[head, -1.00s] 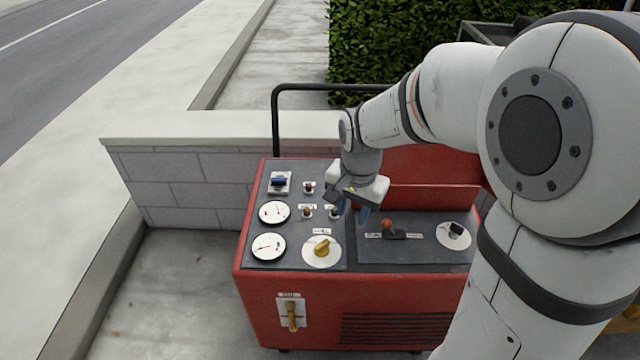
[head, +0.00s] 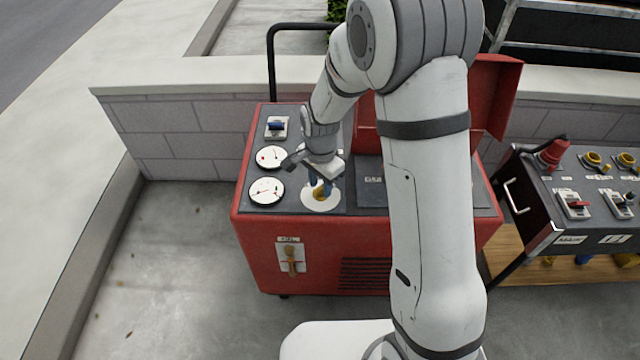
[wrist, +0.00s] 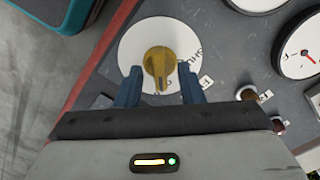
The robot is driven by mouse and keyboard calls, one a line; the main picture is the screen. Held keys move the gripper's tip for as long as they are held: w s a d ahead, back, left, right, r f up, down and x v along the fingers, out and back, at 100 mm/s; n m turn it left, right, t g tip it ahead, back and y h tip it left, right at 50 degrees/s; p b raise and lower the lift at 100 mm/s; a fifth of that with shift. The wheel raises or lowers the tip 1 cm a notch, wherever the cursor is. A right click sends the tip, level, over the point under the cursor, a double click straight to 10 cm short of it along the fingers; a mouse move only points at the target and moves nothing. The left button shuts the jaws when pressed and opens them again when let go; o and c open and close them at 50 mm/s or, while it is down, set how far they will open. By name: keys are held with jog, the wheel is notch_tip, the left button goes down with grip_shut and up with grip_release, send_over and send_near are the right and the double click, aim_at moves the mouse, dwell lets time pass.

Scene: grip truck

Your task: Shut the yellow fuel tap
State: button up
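A yellow knob with a raised grip (wrist: 160,66) sits on a round white disc (wrist: 140,38) on the grey panel; small lettering on the disc is too blurred to read surely. The knob (head: 320,194) also shows in the head view, partly behind my fingers. My gripper (wrist: 159,74) is open, its two blue fingers on either side of the knob with a gap at each side. In the head view my gripper (head: 320,186) is over the disc; whether the fingers touch anything is unclear. A brass-coloured lever (head: 291,258) on a pale plate is on the red front.
Small knobs (wrist: 247,92) lie close by. A raised red lid (head: 495,95) stands behind. A second black panel (head: 570,235) is at the right.

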jog(key=shift+f, duration=0.25)
jog(key=shift+c, duration=0.2)
grip_shut()
